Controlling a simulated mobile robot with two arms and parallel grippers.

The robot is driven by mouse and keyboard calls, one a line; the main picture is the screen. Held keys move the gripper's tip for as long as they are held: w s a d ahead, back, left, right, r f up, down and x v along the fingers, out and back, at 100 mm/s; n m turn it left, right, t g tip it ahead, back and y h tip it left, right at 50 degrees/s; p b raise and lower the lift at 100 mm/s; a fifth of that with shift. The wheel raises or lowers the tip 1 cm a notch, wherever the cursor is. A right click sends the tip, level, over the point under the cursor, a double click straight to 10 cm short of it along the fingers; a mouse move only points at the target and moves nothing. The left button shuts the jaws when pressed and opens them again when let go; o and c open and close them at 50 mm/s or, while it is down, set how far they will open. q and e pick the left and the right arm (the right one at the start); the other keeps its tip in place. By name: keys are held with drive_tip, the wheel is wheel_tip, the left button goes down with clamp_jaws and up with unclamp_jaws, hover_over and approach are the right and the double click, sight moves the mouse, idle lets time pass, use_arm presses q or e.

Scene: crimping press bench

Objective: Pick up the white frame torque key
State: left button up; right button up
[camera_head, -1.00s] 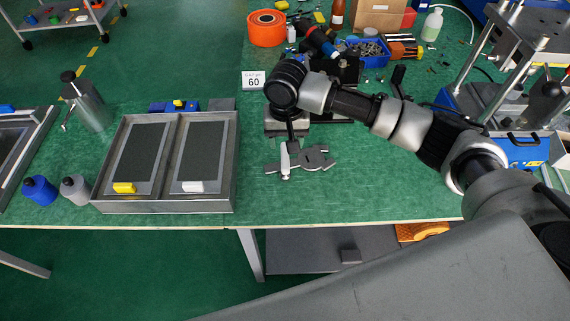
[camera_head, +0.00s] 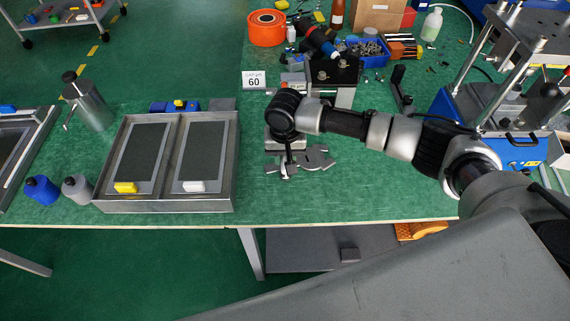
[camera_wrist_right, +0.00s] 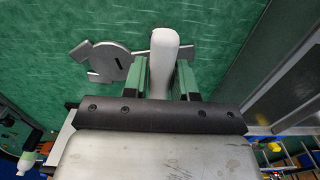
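A pale key-like tool, which I take for the white frame torque key, lies on the green bench top below my right gripper (camera_head: 288,165). In the right wrist view its white rounded handle (camera_wrist_right: 164,50) lies between the two fingers of my right gripper (camera_wrist_right: 164,78). The fingers stand on either side of the handle and look open, with no clear sign of squeezing. A thin bar crosses near the handle's end. A flat grey part with tabs (camera_wrist_right: 108,62) lies beside it, also seen in the head view (camera_head: 318,158). The left gripper is out of view.
A metal tray (camera_head: 165,206) with two dark panels, one with a yellow block and one with a white block, stands to the left. A sign reading 60 (camera_head: 254,81) and a black fixture (camera_head: 335,70) stand behind. A blue press (camera_head: 520,150) is at right.

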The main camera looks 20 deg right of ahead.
clamp_jaws()
drive_tip(key=shift+r, duration=0.15)
drive_tip(key=shift+w+r, duration=0.1)
drive_tip(key=shift+r, duration=0.5)
drive_tip(key=r, duration=0.3)
drive_tip(key=shift+s+b, duration=0.2)
drive_tip(key=shift+b, duration=0.1)
drive_tip(key=s+a+r, duration=0.1)
drive_tip(key=s+r, duration=0.5)
drive_tip(key=s, duration=0.5)
drive_tip(key=shift+s+a+r, duration=0.15)
drive_tip(key=shift+a+r, duration=0.15)
drive_tip(key=shift+a, duration=0.05)
